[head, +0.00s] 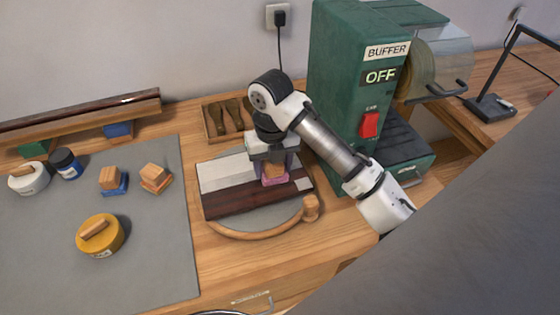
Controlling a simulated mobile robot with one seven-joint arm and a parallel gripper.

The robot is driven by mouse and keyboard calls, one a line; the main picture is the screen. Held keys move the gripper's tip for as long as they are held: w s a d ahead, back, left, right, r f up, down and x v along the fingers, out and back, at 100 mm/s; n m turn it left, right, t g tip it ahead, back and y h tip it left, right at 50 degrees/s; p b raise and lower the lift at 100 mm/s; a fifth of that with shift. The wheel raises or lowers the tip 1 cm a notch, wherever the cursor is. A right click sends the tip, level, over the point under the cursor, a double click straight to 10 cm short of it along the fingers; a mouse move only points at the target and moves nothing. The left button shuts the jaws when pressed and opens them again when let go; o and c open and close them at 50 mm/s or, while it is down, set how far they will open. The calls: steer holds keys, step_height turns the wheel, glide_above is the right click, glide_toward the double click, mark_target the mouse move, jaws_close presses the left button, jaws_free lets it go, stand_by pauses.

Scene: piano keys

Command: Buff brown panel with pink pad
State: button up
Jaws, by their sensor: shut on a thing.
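The brown panel (238,201) is a dark, glossy strip along the front of a flat piece whose back part is pale grey. My gripper (273,163) points down over the right part of this piece. It is shut on the wooden block of the pink pad (275,181). The pad is at the panel's back edge, low over the surface; I cannot tell whether it touches. My gripper and arm hide part of the pale area behind the pad.
A curved wooden rail (255,234) borders the panel's front. The green buffer machine (345,50), reading OFF, stands close right.

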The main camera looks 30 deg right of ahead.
mark_target(205, 183)
steer(key=shift+w+a+p, duration=0.4)
steer(key=shift+w+a, duration=0.15)
steer(key=shift+a, duration=1.45)
steer(key=shift+w+a+p, duration=0.45)
steer(key=shift+w+a, duration=0.1)
steer(key=shift+a, duration=1.5)
steer(key=shift+w+a+p, duration=0.4)
steer(key=shift+w+a, duration=0.15)
steer(key=shift+a, duration=1.45)
steer(key=shift+w+a, duration=0.25)
steer(key=shift+a, duration=0.7)
steer(key=shift+w+a, duration=0.2)
steer(key=shift+a, duration=0.7)
steer(key=shift+w+d, duration=0.2)
steer(key=shift+w, duration=0.9)
steer(key=shift+w+d, duration=0.1)
steer(key=shift+w, duration=0.3)
steer(key=shift+d, duration=0.2)
